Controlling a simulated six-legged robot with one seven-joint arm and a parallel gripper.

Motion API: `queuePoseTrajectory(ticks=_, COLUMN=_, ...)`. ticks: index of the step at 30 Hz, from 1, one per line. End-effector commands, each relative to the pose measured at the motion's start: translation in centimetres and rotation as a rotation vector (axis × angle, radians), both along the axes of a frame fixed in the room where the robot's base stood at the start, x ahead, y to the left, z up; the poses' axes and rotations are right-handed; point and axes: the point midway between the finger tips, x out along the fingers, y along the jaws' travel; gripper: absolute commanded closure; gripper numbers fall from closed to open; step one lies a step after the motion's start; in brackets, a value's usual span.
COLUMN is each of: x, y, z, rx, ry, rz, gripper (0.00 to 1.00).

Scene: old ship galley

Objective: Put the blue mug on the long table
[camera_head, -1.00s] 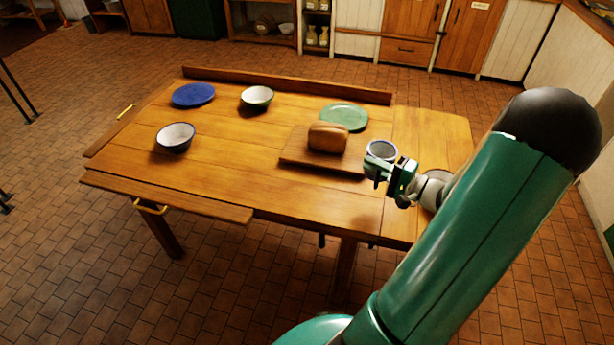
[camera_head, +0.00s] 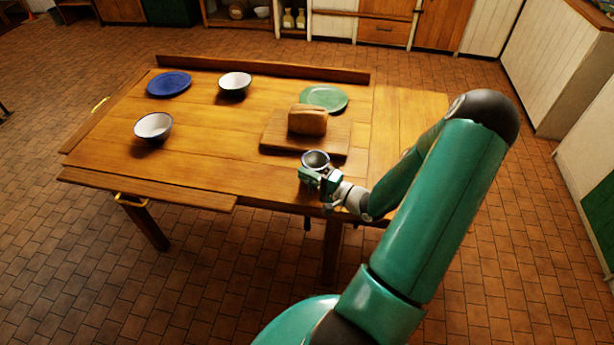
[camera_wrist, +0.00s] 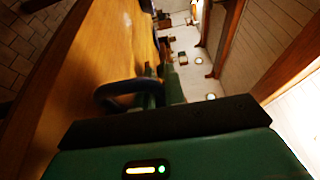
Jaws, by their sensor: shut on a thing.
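The blue mug (camera_head: 316,158) is in my gripper (camera_head: 318,175) near the front edge of the long table (camera_head: 215,150), in front of the bread board. Its pale inside and dark rim face up, and it looks upright. My gripper is shut on it from the near side. In the wrist view a dark blue curved piece, likely the mug's handle (camera_wrist: 108,92), shows at the jaws, with the wooden table top to the left. I cannot tell whether the mug's base touches the table or hangs just above it.
A loaf (camera_head: 307,120) sits on a wooden board (camera_head: 275,135). Behind it lies a green plate (camera_head: 324,97). Two bowls (camera_head: 235,84) (camera_head: 153,126) and a blue plate (camera_head: 169,84) stand at the left. A raised ledge (camera_head: 260,69) runs along the back. The middle front of the table is bare.

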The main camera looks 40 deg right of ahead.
Motion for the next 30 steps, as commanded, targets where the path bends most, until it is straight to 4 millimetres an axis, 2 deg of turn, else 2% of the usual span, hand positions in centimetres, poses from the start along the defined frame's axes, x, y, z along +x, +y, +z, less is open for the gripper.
queuePoseTrajectory(ticks=12, x=0.0, y=0.0, z=-0.7, rx=-0.001, ry=-0.001, rz=0.001, gripper=1.0)
queuePoseTrajectory(ticks=13, x=0.0, y=0.0, z=-0.8, rx=0.0, ry=0.0, rz=0.001, gripper=0.86)
queuePoseTrajectory(ticks=16, x=0.0, y=0.0, z=-0.7, rx=-0.001, ry=0.0, rz=0.001, gripper=0.67)
queuePoseTrajectory(ticks=27, x=0.0, y=0.0, z=-0.3, rx=-0.002, ry=-0.001, rz=0.0, gripper=0.67)
queuePoseTrajectory(ticks=30, x=-1.1, y=-0.4, z=-0.4, rx=-0.002, ry=0.001, rz=-0.001, gripper=0.67)
